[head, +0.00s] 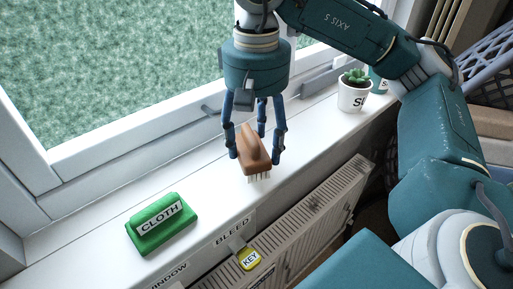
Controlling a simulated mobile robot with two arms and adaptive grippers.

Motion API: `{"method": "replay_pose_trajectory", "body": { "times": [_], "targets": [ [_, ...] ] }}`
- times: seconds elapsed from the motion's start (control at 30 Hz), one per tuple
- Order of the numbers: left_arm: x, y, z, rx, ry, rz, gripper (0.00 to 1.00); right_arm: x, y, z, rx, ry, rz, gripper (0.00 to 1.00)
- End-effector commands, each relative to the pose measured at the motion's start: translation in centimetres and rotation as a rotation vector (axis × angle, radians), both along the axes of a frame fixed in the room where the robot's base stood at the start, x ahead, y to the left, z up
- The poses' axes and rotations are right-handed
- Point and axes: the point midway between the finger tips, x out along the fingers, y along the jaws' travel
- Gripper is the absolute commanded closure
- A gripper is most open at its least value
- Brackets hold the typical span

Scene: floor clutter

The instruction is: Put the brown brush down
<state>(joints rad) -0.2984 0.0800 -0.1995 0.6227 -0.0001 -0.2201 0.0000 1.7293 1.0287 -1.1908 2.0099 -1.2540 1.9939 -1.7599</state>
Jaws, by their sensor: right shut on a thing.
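The brown brush (255,150) has a brown wooden back and pale bristles pointing down. It is at the window sill (210,188), in the middle of the head view. My right gripper (257,152) comes down from above with its blue fingers around the brush and is shut on it. The bristles are at or just above the sill; I cannot tell whether they touch it. My left gripper is not in the head view.
A green cloth (161,222) labelled CLOTH lies on the sill at left. A potted succulent (354,91) stands at the right. A yellow KEY tag (250,260) is at the radiator (318,205) below the sill edge. The sill between cloth and brush is clear.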

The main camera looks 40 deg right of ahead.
Motion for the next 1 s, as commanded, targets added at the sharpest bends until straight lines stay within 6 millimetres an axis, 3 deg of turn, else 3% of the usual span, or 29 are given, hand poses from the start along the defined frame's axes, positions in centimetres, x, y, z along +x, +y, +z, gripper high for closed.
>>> {"method": "replay_pose_trajectory", "body": {
  "times": [0.13,0.53,0.57,0.63,1.0],
  "targets": [
    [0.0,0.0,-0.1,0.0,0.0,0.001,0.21,0.0,0.0,-1.5,0.001,0.0,0.0,0.72],
    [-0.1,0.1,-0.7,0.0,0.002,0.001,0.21,0.0,0.0,-2.0,0.002,-0.002,0.0,0.72],
    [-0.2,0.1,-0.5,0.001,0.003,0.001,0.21,0.0,0.0,-1.9,0.001,-0.001,0.0,0.34],
    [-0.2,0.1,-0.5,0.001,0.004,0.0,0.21,0.0,0.0,-1.8,0.001,-0.001,0.0,0.21],
    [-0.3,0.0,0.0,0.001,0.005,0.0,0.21,0.0,0.0,-1.4,0.001,-0.001,0.0,0.21]
  ]
}}
